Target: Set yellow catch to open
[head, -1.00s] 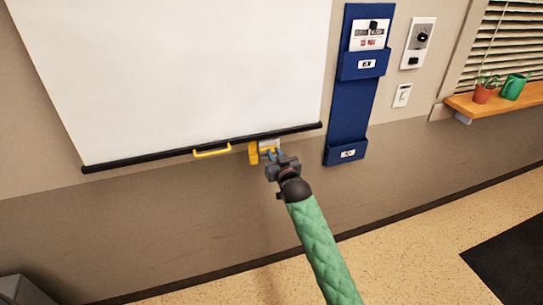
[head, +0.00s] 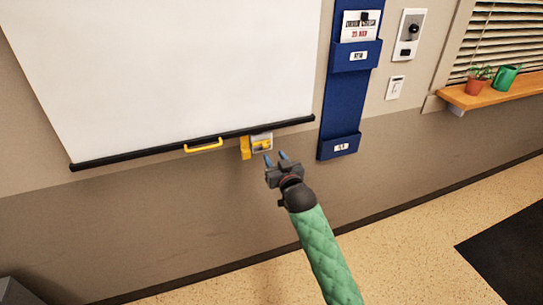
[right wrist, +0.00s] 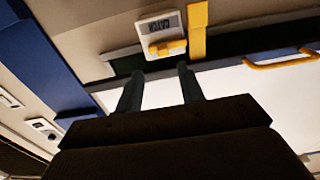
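The yellow catch (head: 261,145) sits on a small pale plate on the wall, just under the black bottom bar of the white screen. In the right wrist view the catch (right wrist: 167,47) is a yellow lever on a plate lettered "CATCH", beside a yellow strap-like piece (right wrist: 198,30). My right gripper (head: 276,158) is below and slightly right of the catch, apart from it. Its two fingers (right wrist: 159,88) are spread with nothing between them. My left gripper is in neither view.
The white screen (head: 180,70) has a yellow pull handle (head: 203,145) on its bottom bar (head: 120,157). A blue wall pocket rack (head: 345,100) hangs to the right. The wall below is clear.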

